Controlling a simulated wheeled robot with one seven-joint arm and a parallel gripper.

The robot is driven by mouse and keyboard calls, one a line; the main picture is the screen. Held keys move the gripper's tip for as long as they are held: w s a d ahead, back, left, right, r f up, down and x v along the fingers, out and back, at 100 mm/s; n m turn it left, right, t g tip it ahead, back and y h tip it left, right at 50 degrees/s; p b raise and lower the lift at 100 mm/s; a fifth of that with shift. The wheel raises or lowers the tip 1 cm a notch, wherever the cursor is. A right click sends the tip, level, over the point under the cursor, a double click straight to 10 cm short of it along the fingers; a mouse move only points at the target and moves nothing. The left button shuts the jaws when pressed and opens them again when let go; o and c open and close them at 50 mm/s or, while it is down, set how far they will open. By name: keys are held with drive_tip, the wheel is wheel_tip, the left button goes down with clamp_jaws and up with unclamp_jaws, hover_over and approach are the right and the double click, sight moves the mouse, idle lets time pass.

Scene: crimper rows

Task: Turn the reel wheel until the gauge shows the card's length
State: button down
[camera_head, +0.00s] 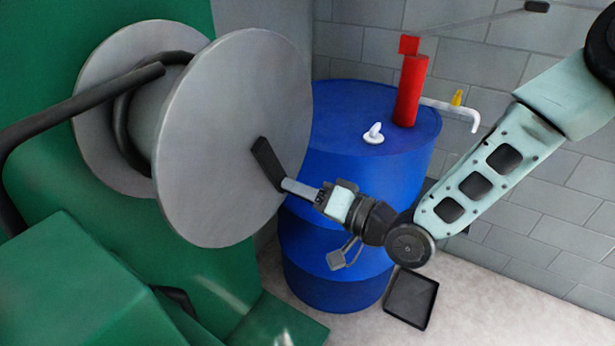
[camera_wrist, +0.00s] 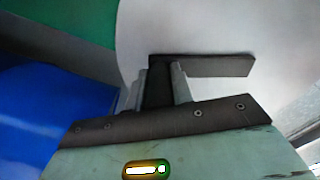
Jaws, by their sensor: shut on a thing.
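The reel wheel (camera_head: 235,140) is a large grey disc on the green machine, with a second disc behind it. A black hose (camera_head: 90,105) runs onto its drum. A dark handle (camera_head: 266,163) stands out from the wheel's face near its lower right. My gripper (camera_head: 285,185) is shut on this handle. In the wrist view the handle (camera_wrist: 215,66) runs off to the right, with part of it between the fingers of my gripper (camera_wrist: 160,90). The wheel's pale face (camera_wrist: 215,30) fills the view behind. I cannot make out a gauge or a card in either view.
A blue drum (camera_head: 335,240) with a red pump (camera_head: 410,90) and a white spout (camera_head: 450,108) stands right behind my gripper. A black tray (camera_head: 411,298) lies on the floor. The green machine (camera_head: 75,280) fills the left. Floor at the lower right is clear.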

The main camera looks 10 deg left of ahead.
sight(257, 205)
drive_tip(key=s+m, duration=0.2)
drive_tip(key=s+a+f+m, duration=0.1)
drive_tip(key=shift+s+m, duration=0.1)
drive_tip(key=shift+m, duration=0.2)
drive_tip(key=shift+s+a+m, duration=0.3)
drive_tip(key=shift+s+m, duration=0.45)
drive_tip(key=shift+m, duration=0.05)
drive_tip(key=shift+s+a+m, duration=0.25)
drive_tip(key=shift+s+m, duration=0.45)
drive_tip(key=shift+m, duration=0.1)
drive_tip(key=c, duration=1.2)
unclamp_jaws()
